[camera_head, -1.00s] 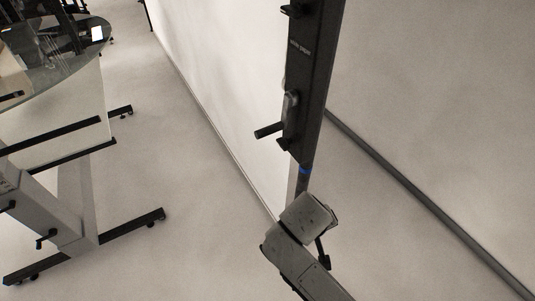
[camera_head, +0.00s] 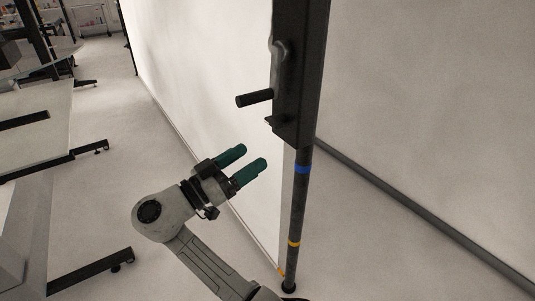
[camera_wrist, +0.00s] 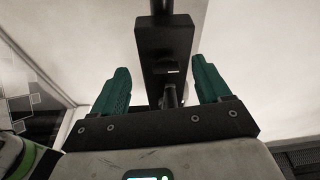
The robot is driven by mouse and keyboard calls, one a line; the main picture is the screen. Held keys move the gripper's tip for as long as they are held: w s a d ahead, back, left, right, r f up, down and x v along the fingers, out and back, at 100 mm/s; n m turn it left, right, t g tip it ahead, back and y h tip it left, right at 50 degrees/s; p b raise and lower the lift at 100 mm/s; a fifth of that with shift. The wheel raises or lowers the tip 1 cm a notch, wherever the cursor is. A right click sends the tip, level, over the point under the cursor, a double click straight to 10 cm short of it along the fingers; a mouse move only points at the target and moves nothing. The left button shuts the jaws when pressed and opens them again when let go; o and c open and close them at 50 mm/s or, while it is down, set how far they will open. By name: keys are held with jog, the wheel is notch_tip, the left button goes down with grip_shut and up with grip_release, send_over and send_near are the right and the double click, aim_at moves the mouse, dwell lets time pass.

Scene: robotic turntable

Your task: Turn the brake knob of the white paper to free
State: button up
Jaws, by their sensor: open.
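The white paper (camera_head: 205,70) hangs as a tall backdrop behind a dark upright post. A black housing (camera_head: 300,75) on the post carries a black knob-like handle (camera_head: 254,98) that sticks out to the left. I cannot tell for sure whether this is the brake knob, and no free marking is readable. A small dark part (camera_head: 271,121) sits lower on the housing. My gripper (camera_head: 254,157) is open and empty, its green fingers apart, below the handle and left of the post. In the wrist view, the housing (camera_wrist: 165,45) stands ahead between the fingers, with a dark round rod below it.
The post's lower pole (camera_head: 298,215) has blue and orange bands and runs down to the floor. A dark rail (camera_head: 400,210) lies along the floor at right. Tables with black wheeled feet (camera_head: 92,276) stand at left. The floor between them and my arm is clear.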

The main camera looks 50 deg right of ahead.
aim_at(270, 125)
jog(key=d+r, duration=0.1)
jog(key=d, duration=0.1)
jog(key=d+r+m+h+b, duration=0.1)
jog(key=d+r, duration=0.1)
jog(key=d+r+m+g, duration=0.1)
jog(key=d+r, duration=0.1)
jog(key=d, duration=0.1)
jog(key=shift+s+d+r+h, duration=0.1)
jog(key=shift+s+r+h, duration=0.15)
jog(key=shift+s+h, duration=0.1)
jog(key=shift+c, duration=0.2)
jog(key=c, duration=1)
